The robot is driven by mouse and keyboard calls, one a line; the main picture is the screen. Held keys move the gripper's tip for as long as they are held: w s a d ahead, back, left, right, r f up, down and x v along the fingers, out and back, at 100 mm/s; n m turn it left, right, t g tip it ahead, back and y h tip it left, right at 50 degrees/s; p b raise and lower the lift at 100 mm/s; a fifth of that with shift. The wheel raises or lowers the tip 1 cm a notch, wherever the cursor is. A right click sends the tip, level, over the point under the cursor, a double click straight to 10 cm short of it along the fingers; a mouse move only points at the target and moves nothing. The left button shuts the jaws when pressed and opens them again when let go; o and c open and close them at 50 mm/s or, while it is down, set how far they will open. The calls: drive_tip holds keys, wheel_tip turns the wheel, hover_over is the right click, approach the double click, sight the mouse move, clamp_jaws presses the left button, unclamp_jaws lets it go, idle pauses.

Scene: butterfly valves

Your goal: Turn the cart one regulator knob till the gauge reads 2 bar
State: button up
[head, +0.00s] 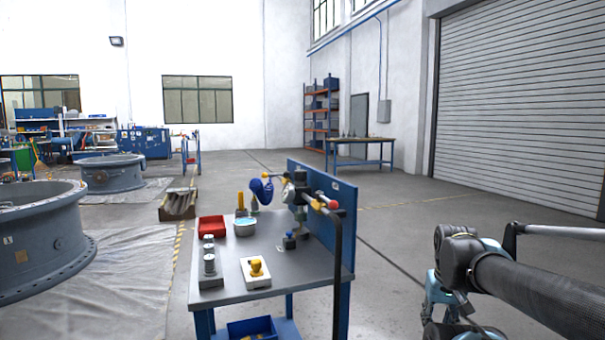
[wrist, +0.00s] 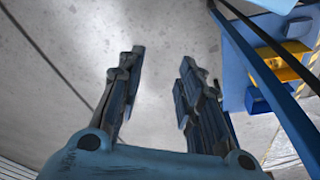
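The cart (head: 225,289) is a blue-framed bench with a grey top and an upright blue back panel (head: 341,250). A grey fitting (head: 300,197) with red and orange ends stands by the panel; it may be the regulator, but its knob and gauge dial are too small to tell apart, so the reading cannot be read. My gripper (wrist: 162,62) is open and empty in the wrist view, with bare floor between its fingers. In the head view my arm is at the right, apart from the cart. Part of the cart's blue frame (wrist: 242,75) shows at the right of the wrist view.
On the cart top are a red tray (head: 212,228), a bowl (head: 245,227), a white plate with a yellow part (head: 257,270) and grey cylinders (head: 209,263). A dark bent rail (head: 338,270) rises at its right end. Floor between cart and arm is clear.

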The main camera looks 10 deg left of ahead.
drive_tip(key=shift+d, duration=0.1)
drive_tip(key=o, duration=0.5)
drive_tip(key=shift+s+r, duration=0.2)
drive_tip(key=w+a+r+n+g+y, duration=0.1)
drive_tip(key=w+a+r+n+y, duration=0.1)
drive_tip(key=w+a+r+n, duration=0.75)
drive_tip(key=w+a+r+n+g+y, duration=0.2)
drive_tip(key=w+a+r, duration=0.25)
drive_tip(key=r, duration=0.95)
drive_tip(key=w+a+r+n+g+y, duration=0.1)
drive_tip(key=w+a+r+n+y, duration=0.1)
drive_tip(key=w+a+r+n, duration=0.75)
drive_tip(key=n+g+y, duration=0.2)
drive_tip(key=n+g, duration=0.1)
approach(301, 171)
drive_tip(key=x, duration=0.6)
drive_tip(key=w+x, duration=0.1)
drive_tip(key=x, duration=0.3)
drive_tip(key=shift+w+a+f, duration=0.1)
drive_tip(key=shift+a, duration=0.05)
